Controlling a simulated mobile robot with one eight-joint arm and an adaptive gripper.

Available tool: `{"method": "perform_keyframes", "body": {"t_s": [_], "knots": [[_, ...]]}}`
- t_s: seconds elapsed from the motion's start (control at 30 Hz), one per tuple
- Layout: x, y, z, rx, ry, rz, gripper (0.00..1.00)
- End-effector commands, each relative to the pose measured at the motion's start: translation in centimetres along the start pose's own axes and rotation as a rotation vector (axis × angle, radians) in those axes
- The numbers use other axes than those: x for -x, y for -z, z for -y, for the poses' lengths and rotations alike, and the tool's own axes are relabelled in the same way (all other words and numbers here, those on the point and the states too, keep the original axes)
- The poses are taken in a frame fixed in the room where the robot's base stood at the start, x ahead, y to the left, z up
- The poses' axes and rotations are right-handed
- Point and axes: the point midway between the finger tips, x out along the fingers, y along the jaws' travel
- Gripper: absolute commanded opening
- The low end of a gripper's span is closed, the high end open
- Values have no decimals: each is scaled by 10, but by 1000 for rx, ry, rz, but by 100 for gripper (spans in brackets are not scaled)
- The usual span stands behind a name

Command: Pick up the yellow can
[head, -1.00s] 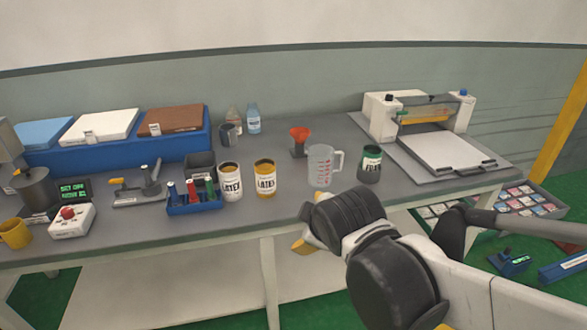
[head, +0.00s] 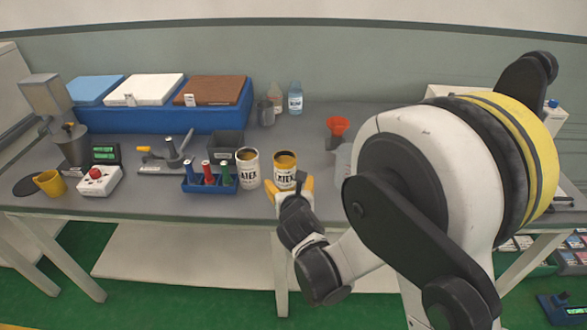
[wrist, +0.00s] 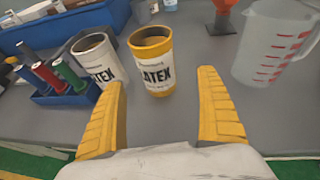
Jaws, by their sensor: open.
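The yellow can (head: 287,165) has a yellow top and body with a white label reading LATEX. It stands upright near the front edge of the table. It also shows in the wrist view (wrist: 152,62), beyond my fingertips and between their lines. My gripper (head: 290,188) is just in front of the can, with its yellow fingers spread. In the wrist view my gripper (wrist: 163,85) is open and empty. The lower part of the can is partly hidden by my gripper in the head view.
A white LATEX can (wrist: 97,60) stands close to the left of the yellow can. A blue rack (head: 211,184) with coloured tools is further left. A clear measuring jug (wrist: 270,45) and an orange funnel (head: 337,127) are to the right. The grey table (head: 130,200) has a front edge below my gripper.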

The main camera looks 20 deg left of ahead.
Motion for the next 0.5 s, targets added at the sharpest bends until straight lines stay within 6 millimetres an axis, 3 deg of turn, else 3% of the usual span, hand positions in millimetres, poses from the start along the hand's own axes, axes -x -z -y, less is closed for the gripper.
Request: {"method": "perform_keyframes", "body": {"t_s": [0.1,0.5], "knots": [[-23,3,0,-4,1,-1,85],[-77,7,-5,-6,2,-1,85]]}}
